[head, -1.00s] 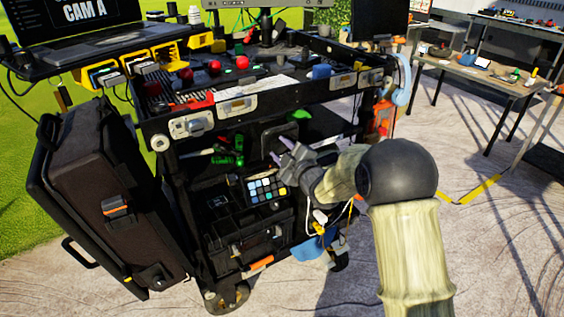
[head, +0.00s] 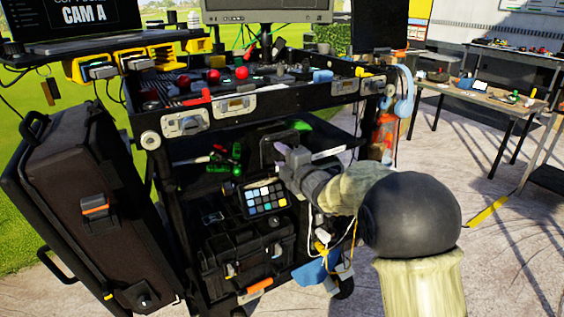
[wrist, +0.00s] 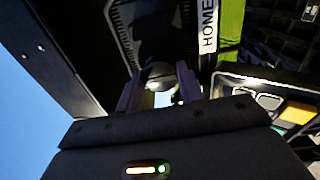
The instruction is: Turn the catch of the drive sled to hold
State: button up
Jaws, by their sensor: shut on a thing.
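My gripper (head: 284,152) reaches into the upper shelf bay of the cart, against the dark drive sled (head: 264,137). In the wrist view my gripper (wrist: 160,92) has one finger on each side of a dark, rounded catch (wrist: 160,72) and is shut on it. The catch sits on the black sled body, which shows ribbed panels beside it. A white label strip (wrist: 209,28) reading HOME lies right of the catch. No hold marking is readable. In the head view my gripper hides the catch.
Green-handled tools (head: 236,160) lie left on the shelf. The cart's latched top tray (head: 285,112) overhangs my gripper. Cables hang at right.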

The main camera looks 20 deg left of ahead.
dwell(0.3)
jog(key=o, duration=0.7)
jog(key=shift+f, duration=0.1)
jog(key=shift+s+a, duration=0.1)
jog(key=shift+s+d, duration=0.3)
jog(key=shift+d, duration=0.35)
jog(key=p+v, duration=0.1)
jog(key=v, duration=1.5)
jog(key=shift+s+a, duration=0.1)
jog(key=shift+s, duration=0.1)
